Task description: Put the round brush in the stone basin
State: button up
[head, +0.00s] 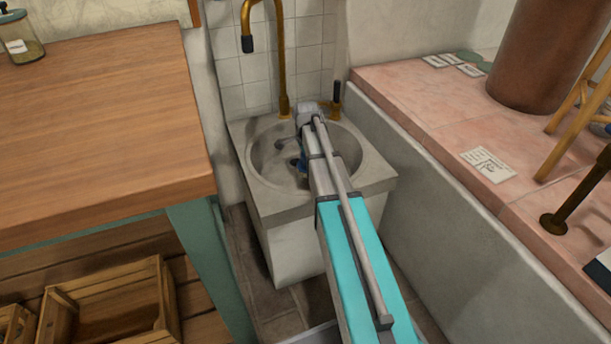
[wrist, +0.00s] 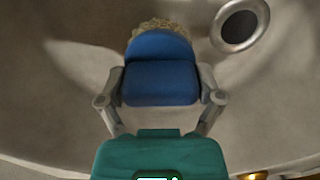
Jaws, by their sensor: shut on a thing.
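The stone basin (head: 262,150) is a grey square block with a round bowl, below a brass tap. My arm reaches over it. In the wrist view, my gripper (wrist: 160,88) is shut on the round brush (wrist: 158,46), which has a blue body and pale bristles showing at its far end. The bowl's surface fills the wrist view around the brush, with the round metal drain (wrist: 239,25) to the brush's upper right. In the head view my arm hides most of the gripper and brush. I cannot tell whether the bristles touch the bowl.
A brass tap (head: 282,70) rises at the back of the basin. A wooden worktop (head: 100,130) stands on the left, with a wooden crate (head: 110,305) below it. On the right is a pink-tiled ledge (head: 440,105) with paper cards and a large brown cylinder (head: 540,55).

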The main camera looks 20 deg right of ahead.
aim_at(306, 169)
jog(key=shift+f, duration=0.3)
jog(key=shift+f+b, duration=1.85)
jog(key=shift+b, duration=0.1)
jog(key=shift+f, duration=0.15)
jog(key=o, duration=0.9)
jog(key=shift+r, duration=0.25)
notch_tip(306, 169, up, 12)
jog(key=p, duration=1.2)
jog(key=shift+s+f, duration=0.1)
